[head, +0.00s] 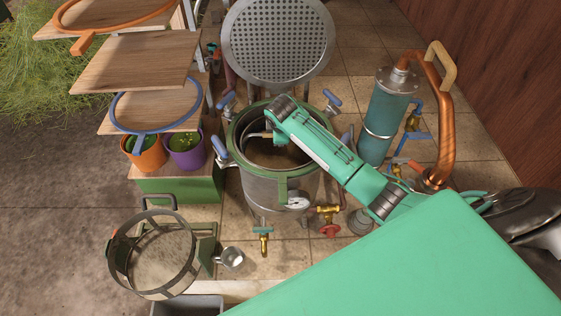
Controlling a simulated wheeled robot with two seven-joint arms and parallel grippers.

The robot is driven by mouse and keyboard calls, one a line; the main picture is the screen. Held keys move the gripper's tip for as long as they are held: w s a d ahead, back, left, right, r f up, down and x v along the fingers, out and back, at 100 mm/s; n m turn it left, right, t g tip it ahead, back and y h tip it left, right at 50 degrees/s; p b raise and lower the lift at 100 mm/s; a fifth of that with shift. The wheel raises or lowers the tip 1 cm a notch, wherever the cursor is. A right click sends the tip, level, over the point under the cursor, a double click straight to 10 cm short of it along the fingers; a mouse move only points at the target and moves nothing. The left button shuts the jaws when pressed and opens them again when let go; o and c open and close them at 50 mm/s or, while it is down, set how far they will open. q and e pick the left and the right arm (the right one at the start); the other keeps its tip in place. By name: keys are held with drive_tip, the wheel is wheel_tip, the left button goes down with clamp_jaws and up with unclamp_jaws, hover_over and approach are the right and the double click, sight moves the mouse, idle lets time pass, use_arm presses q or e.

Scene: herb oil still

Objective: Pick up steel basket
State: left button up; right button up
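A round perforated steel piece (279,42) stands at the top middle behind the pot and looks like the steel basket, but I cannot tell its depth. The open steel pot (268,187) with a green rim stands below it, with brownish contents inside. My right arm comes in from the right and reaches over the pot. Its wrist end is above the pot opening, near a thin curved grey bar (255,135). The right gripper's fingers are not clear, and I cannot tell whether they hold anything. My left gripper is not in view.
A round open metal frame (151,287) stands at the lower left beside a small steel cup (231,258). Wooden shelves (138,62) and flowerpots (185,152) are at the left. A teal cylinder (386,115) with a copper pipe (447,130) stands at the right. Blue clamps and valves surround the pot.

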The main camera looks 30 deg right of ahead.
idle(0.3)
drive_tip(key=shift+f, duration=0.1)
clamp_jaws()
drive_tip(key=shift+w+r, duration=0.15)
drive_tip(key=shift+r, duration=0.05)
